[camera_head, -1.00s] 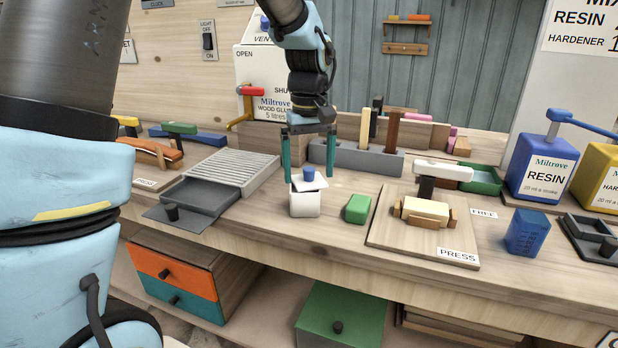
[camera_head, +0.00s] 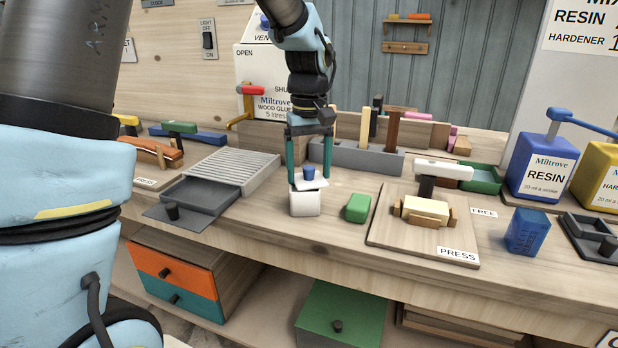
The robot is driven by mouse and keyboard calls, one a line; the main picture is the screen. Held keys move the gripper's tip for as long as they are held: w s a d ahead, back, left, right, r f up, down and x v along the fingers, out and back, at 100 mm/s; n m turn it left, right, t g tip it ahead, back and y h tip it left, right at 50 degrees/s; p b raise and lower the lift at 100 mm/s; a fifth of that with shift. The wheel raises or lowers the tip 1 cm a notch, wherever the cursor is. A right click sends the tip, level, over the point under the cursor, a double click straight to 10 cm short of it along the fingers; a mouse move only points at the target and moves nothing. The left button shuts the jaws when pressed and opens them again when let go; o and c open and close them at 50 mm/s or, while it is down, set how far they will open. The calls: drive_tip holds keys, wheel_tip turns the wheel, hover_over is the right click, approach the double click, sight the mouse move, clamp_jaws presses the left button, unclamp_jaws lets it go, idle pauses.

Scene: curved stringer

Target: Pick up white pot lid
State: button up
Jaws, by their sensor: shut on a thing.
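The white pot (camera_head: 305,204) stands on the workbench near its front edge. The white pot lid (camera_head: 315,184), a thin square plate with a blue knob (camera_head: 309,173), sits at the pot's top, slightly askew. My gripper (camera_head: 309,178) points straight down over the pot, with one teal finger on each side of the lid. It is shut on the lid, with the knob between the fingers. I cannot tell whether the lid is clear of the pot's rim.
A green block (camera_head: 357,208) lies just right of the pot. A grey tray (camera_head: 200,197) is to the left. A press board (camera_head: 390,232) is farther right, and a grey rack (camera_head: 350,157) with upright bars stands behind.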

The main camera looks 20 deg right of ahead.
sight(307, 168)
wheel_tip(307, 168, up, 10)
drive_tip(key=shift+f, duration=0.2)
drive_tip(key=shift+r+p, duration=0.25)
drive_tip(key=shift+p, duration=0.25)
drive_tip(key=shift+d+p, duration=0.1)
drive_tip(key=shift+p, duration=0.7)
drive_tip(key=n+p, duration=0.1)
drive_tip(key=p, duration=0.3)
drive_tip(key=shift+f, duration=0.3)
drive_tip(key=f+n+p, duration=0.1)
drive_tip(key=p, duration=0.2)
drive_tip(key=shift+s+a, duration=0.1)
drive_tip(key=shift+a, duration=0.25)
drive_tip(key=p, duration=0.1)
drive_tip(key=f+p, duration=0.1)
drive_tip(key=shift+s+a+f+n+p, duration=0.1)
drive_tip(key=shift+s+a+n+p, duration=0.1)
drive_tip(key=shift+a+n+p, duration=0.15)
drive_tip(key=shift+f+b, duration=2.05)
drive_tip(key=shift+f, duration=0.5)
drive_tip(key=shift+f+b, duration=0.35)
drive_tip(key=shift+f, duration=0.5)
